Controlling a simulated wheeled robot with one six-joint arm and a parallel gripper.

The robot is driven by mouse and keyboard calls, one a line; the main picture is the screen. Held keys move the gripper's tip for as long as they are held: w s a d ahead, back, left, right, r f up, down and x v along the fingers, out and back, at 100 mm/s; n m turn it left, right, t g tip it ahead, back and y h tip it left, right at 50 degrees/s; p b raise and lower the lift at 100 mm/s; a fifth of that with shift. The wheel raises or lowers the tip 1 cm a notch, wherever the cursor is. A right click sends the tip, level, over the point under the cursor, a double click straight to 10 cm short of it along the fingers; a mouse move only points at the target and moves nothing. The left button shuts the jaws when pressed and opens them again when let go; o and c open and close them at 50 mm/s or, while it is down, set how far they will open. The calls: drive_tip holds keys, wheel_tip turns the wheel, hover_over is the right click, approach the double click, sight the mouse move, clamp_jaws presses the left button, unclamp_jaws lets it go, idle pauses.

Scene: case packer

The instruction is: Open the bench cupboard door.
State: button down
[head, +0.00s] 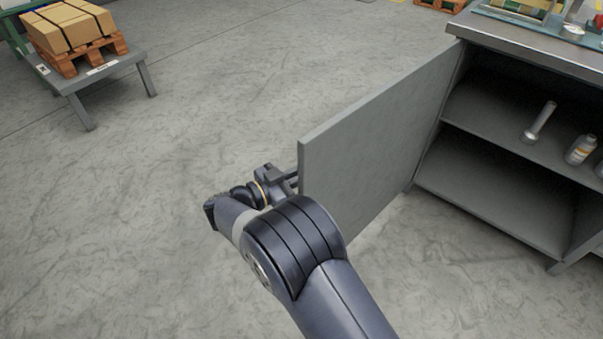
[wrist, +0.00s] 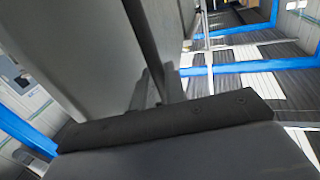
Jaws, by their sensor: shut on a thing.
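The bench cupboard door (head: 375,145) is a flat grey panel. It stands swung wide open, out from the left side of the bench cupboard (head: 500,200), whose shelves show. My gripper (head: 288,178) is at the door's free edge, on its far face, shut on the door handle, which is mostly hidden behind the door and my gripper. In the wrist view a grey panel, seemingly the door (wrist: 70,45), fills the upper left, and a dark upright bar that looks like the handle (wrist: 146,40) runs down to my gripper. The fingertips are hard to make out there.
Inside the cupboard are a grey cylinder-like tool (head: 540,122) and a white bottle (head: 580,150) on the upper shelf. A low table (head: 110,70) with a pallet of boxes (head: 65,27) stands at the far left. The floor between is clear.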

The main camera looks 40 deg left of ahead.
drive_tip(key=shift+w, duration=0.15)
drive_tip(key=c, duration=1.8)
unclamp_jaws()
drive_tip(key=p+v, duration=0.2)
drive_tip(key=v, duration=0.8)
drive_tip(key=shift+s+a, duration=0.15)
drive_tip(key=shift+s, duration=0.15)
drive_tip(key=b+x, duration=0.2)
drive_tip(key=x, duration=0.8)
drive_tip(key=shift+w+d, duration=0.2)
drive_tip(key=shift+w, duration=0.05)
drive_tip(key=shift+d, duration=0.1)
